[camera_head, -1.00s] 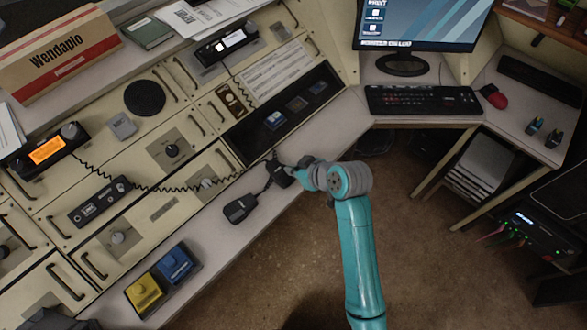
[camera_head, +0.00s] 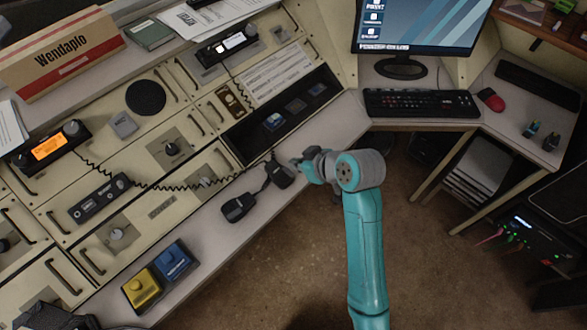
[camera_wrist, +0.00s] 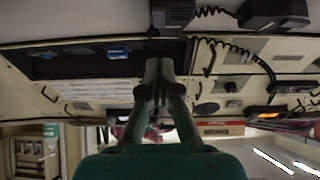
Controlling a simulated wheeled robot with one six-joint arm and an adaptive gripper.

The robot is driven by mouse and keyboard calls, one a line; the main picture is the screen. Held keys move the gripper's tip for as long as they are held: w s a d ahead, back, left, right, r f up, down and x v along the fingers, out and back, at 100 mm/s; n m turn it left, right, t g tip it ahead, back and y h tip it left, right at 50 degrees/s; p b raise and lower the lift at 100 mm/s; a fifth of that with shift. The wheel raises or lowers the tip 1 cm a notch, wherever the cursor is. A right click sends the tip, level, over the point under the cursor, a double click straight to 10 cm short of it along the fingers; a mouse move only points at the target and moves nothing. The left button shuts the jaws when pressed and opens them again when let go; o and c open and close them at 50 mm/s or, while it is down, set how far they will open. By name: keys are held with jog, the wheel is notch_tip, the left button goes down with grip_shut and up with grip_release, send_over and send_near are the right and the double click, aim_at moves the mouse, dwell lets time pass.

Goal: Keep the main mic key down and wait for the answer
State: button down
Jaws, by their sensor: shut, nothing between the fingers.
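Two black hand mics lie on the desk's front ledge: a left mic (camera_head: 238,207) and a right mic (camera_head: 280,175). I cannot tell which is the main one, and no key on either can be made out. My gripper (camera_head: 299,165) is shut and empty, just right of the right mic in the head view, seemingly apart from it. In the wrist view, my shut fingers (camera_wrist: 160,66) point toward the console, with the right mic (camera_wrist: 172,12) and left mic (camera_wrist: 275,10) at the top edge. Neither mic is held.
A radio with an orange display (camera_head: 48,147) and one with a white display (camera_head: 228,43) have coiled cords running toward the mics. Yellow (camera_head: 142,288) and blue (camera_head: 174,262) button boxes stand at lower left. A keyboard (camera_head: 420,103) and monitor are right. The ledge right of the mics is clear.

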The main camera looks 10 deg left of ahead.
jog(key=v, duration=0.6)
jog(key=shift+d+r, duration=0.15)
jog(key=shift+r, duration=0.25)
jog(key=shift+s, duration=0.1)
